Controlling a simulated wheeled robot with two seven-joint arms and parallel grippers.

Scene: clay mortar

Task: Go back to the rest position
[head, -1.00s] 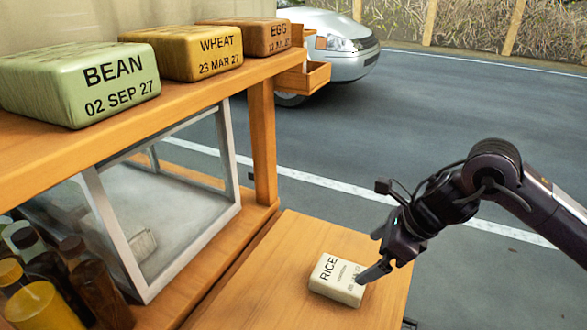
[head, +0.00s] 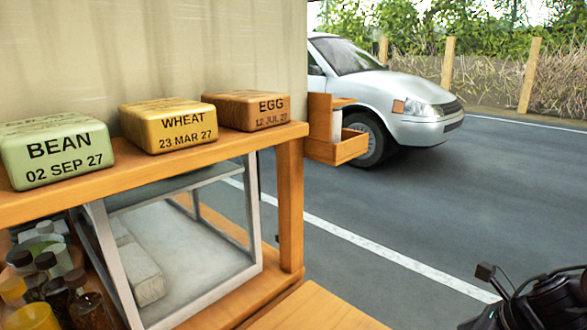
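My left gripper is not in the head view. The green BEAN block (head: 58,150), the yellow WHEAT block (head: 168,125) and the orange EGG block (head: 247,110) sit in a row on the upper wooden shelf (head: 215,150). The RICE block is not in view now.
A glass case (head: 190,255) stands under the shelf, with several bottles (head: 50,285) at its left. A bare wooden surface (head: 315,310) is at the bottom. A small wooden box (head: 338,148) hangs at the shelf's end. A silver car (head: 400,100) stands on the road behind.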

